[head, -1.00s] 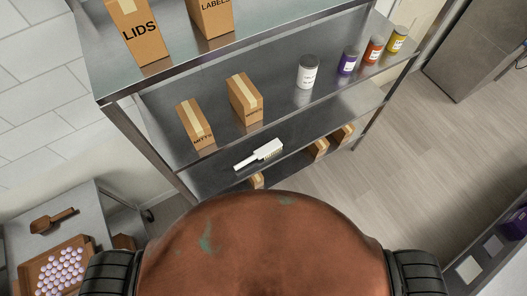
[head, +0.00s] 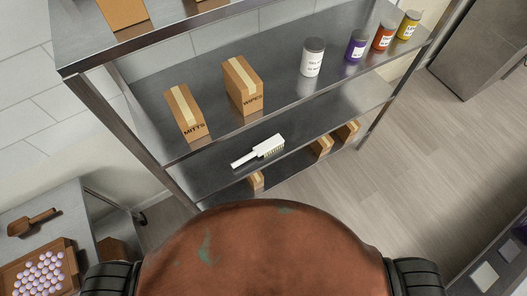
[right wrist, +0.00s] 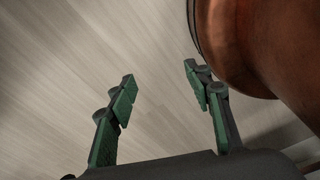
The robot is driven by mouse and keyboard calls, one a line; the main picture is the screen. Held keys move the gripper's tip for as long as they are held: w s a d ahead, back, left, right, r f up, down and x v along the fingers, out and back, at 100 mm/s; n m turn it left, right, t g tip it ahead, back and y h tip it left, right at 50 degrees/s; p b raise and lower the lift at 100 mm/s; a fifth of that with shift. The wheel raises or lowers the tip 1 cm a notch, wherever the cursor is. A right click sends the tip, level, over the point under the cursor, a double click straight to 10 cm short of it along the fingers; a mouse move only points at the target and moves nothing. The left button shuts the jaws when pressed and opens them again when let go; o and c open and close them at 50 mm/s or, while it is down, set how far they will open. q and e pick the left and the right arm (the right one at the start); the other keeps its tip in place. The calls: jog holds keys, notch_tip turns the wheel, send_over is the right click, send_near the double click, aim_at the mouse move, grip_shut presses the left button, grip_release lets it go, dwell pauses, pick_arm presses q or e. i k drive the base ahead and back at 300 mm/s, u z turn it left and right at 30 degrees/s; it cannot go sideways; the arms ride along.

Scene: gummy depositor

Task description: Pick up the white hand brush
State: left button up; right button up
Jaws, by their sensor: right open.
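The white hand brush (head: 259,151) lies on a middle shelf of the metal rack, its handle toward the left and its bristles facing the front edge. Nothing touches it. My right gripper (right wrist: 160,90) shows in the right wrist view, open and empty, with only floor between its green-padded fingers. It is beside my own copper-coloured body and away from the brush. My left gripper is in neither view.
Above the brush, the rack shelf (head: 280,72) holds a MITTS box (head: 185,113), a WIPES box (head: 243,86), a white jar (head: 312,58) and several coloured jars. Small boxes (head: 321,146) sit below. A side table with a gummy tray (head: 40,272) is at left.

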aim_at(272, 144)
jog(key=u, duration=2.55)
jog(key=k, duration=0.6)
jog(key=z, duration=1.3)
